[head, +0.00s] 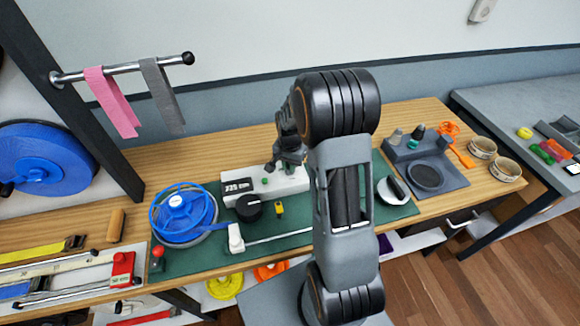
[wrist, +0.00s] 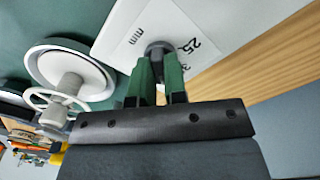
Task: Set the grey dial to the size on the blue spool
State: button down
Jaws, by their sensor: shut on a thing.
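The grey dial (wrist: 158,50) sits on a white plate (wrist: 130,22) printed with "mm", "25" and part of another number. My gripper (wrist: 160,78) has its green fingers shut on the dial. In the head view my gripper (head: 288,160) is at the white box (head: 292,184) on the bench, and the dial is hidden there. A blue spool (head: 180,228) with a small white label lies on the green mat at left; the label is too small to read. A larger blue roll (head: 45,165) hangs at the far left.
A black knob (head: 249,208) and a small yellow piece (head: 279,208) are in front of the white box. A white disc (head: 393,190) with a black handle is to the right. A grey tray (head: 445,184) stands farther right. Pink (head: 112,102) and grey straps hang from a rail.

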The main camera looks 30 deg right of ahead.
jog(key=n+b, duration=0.1)
jog(key=n, duration=0.2)
jog(key=shift+n, duration=0.3)
jog(key=shift+n+b, duration=0.5)
jog(key=shift+n, duration=1.4)
jog(key=c, duration=1.2)
grip_release()
jog(key=shift+o, duration=0.2)
jog(key=shift+r, duration=0.1)
notch_tip(320, 180, up, 14)
jog(key=b, duration=0.1)
jog(key=shift+f, duration=0.2)
